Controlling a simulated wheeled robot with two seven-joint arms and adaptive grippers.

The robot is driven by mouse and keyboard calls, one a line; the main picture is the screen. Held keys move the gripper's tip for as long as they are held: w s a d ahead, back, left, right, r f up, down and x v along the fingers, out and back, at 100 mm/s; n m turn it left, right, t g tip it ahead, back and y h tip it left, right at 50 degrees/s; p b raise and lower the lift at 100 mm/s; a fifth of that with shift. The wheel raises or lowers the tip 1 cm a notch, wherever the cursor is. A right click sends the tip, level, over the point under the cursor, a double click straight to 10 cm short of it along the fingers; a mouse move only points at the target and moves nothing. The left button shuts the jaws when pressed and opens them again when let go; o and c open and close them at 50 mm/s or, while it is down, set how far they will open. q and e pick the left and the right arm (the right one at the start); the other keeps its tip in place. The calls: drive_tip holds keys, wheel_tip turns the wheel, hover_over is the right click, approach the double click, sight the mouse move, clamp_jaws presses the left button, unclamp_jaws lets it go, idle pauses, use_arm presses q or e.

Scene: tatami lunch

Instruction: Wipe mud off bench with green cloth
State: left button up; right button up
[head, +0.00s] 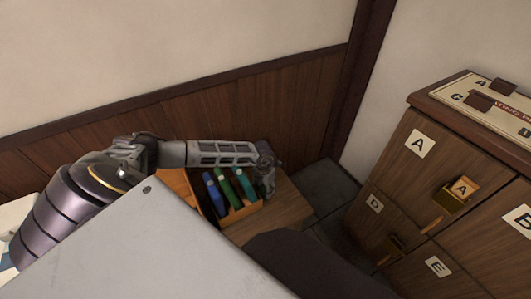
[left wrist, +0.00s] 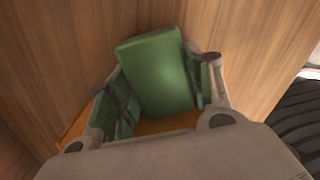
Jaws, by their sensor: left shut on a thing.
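My left gripper (head: 267,182) is low over the right part of the wooden bench (head: 288,208), beside an orange-brown box. In the left wrist view its fingers (left wrist: 160,88) are shut on a smooth green slab with rounded corners, which looks like the folded green cloth (left wrist: 158,72). In the head view I cannot make out this held piece apart from the upright things in the box. I see no mud on the visible part of the bench. My right gripper is not in view.
The orange-brown box (head: 245,213) holds upright blue (head: 213,194), green (head: 230,187) and teal (head: 246,184) pieces. A panelled wall (head: 300,95) runs close behind the bench. A wooden cabinet (head: 405,165) with lettered drawers stands at the right. Grey floor (head: 325,185) lies between.

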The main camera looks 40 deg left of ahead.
sight(265, 193)
use_arm(q)
drive_tip(key=shift+s+f+p, duration=0.15)
drive_tip(key=shift+s+f, duration=0.05)
drive_tip(key=shift+s, duration=0.35)
drive_tip(key=shift+s+f+p, duration=0.15)
drive_tip(key=shift+s+f, duration=0.05)
drive_tip(key=shift+s, duration=0.3)
drive_tip(key=shift+c, duration=0.5)
drive_tip(key=shift+s+d, duration=0.25)
drive_tip(key=shift+d, duration=0.55)
drive_tip(key=shift+w+d, duration=0.1)
drive_tip(key=shift+w, duration=0.05)
drive_tip(key=shift+w+d+b, duration=0.2)
drive_tip(key=shift+w+b, duration=0.05)
drive_tip(key=shift+w, duration=0.25)
drive_tip(key=shift+w+d+b, duration=0.2)
drive_tip(key=shift+w, duration=0.25)
drive_tip(key=shift+w+d+r+b, duration=0.1)
drive_tip(key=shift+w+d+b, duration=0.1)
drive_tip(key=shift+w, duration=0.3)
drive_tip(key=shift+w+d+r+b, duration=0.1)
drive_tip(key=shift+w+d, duration=0.1)
drive_tip(key=shift+w, duration=0.25)
drive_tip(key=shift+w, duration=0.15)
